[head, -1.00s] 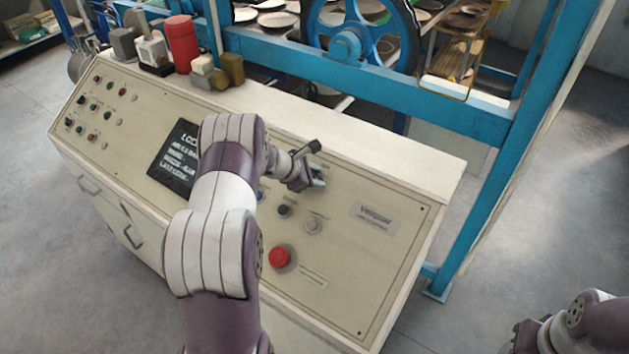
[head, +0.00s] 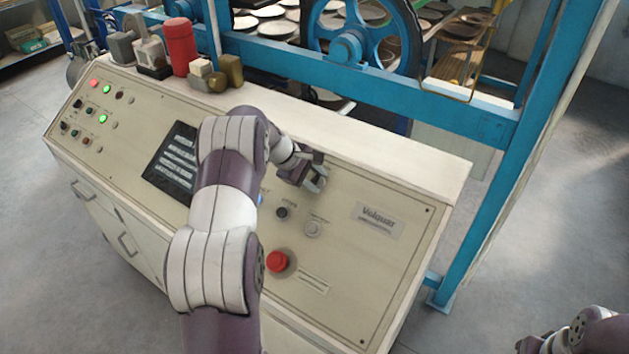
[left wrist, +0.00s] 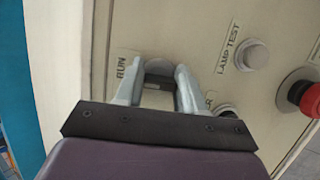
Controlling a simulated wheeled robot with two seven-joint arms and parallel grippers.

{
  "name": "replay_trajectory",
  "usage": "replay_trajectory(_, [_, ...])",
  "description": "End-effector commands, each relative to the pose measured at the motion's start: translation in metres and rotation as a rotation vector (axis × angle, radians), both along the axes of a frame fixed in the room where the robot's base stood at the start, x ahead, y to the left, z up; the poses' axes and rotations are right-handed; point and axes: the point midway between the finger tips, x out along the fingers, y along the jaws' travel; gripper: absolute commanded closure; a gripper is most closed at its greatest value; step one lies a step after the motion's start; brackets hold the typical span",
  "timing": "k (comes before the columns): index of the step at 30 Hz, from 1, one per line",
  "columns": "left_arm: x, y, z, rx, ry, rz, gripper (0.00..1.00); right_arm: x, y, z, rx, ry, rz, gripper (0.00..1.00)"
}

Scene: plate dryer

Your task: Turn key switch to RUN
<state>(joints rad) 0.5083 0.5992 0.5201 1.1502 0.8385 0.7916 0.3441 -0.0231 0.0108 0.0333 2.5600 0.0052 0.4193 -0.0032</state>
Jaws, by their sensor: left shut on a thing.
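My left gripper (head: 316,184) reaches over the sloped control panel (head: 405,270). In the left wrist view its two grey fingers (left wrist: 155,90) are shut on the key switch (left wrist: 158,68), whose rounded top shows between the fingertips. The word RUN is printed just left of the fingers in that view. The rest of the switch and its exact angle are hidden by the fingers. In the head view the gripper covers the switch. My right gripper (head: 530,345) is only partly in view at the lower right edge, away from the panel.
A red emergency button (head: 278,261) and a lamp test button (left wrist: 251,55) lie close to the gripper. Small indicator lights (head: 94,83) and a dark screen (head: 172,160) are at the left. A red cylinder (head: 180,45) and small blocks stand on the back ledge. Blue frame posts rise behind.

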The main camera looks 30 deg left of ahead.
Motion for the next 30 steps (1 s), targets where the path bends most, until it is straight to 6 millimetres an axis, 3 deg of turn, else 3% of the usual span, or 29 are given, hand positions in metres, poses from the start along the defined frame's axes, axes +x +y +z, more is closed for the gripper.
replay_trajectory(19, [0.0011,0.0002,0.0026,0.024,-0.007,-0.040,0.92,0.0001,0.0000,-0.0022,0.000,0.000,0.000,0.49])
replay_trajectory(20, [0.0011,0.0002,0.0026,0.024,-0.007,-0.040,0.52,0.0001,0.0000,-0.0022,0.000,0.000,0.000,0.49])
replay_trajectory(21, [0.0010,0.0002,0.0024,0.024,-0.006,-0.040,0.39,0.0001,0.0000,-0.0022,0.000,0.000,0.000,0.49])
replay_trajectory(30, [0.0000,0.0005,0.0015,0.024,-0.004,-0.039,0.36,0.0001,0.0000,-0.0030,0.000,0.000,0.000,0.49])
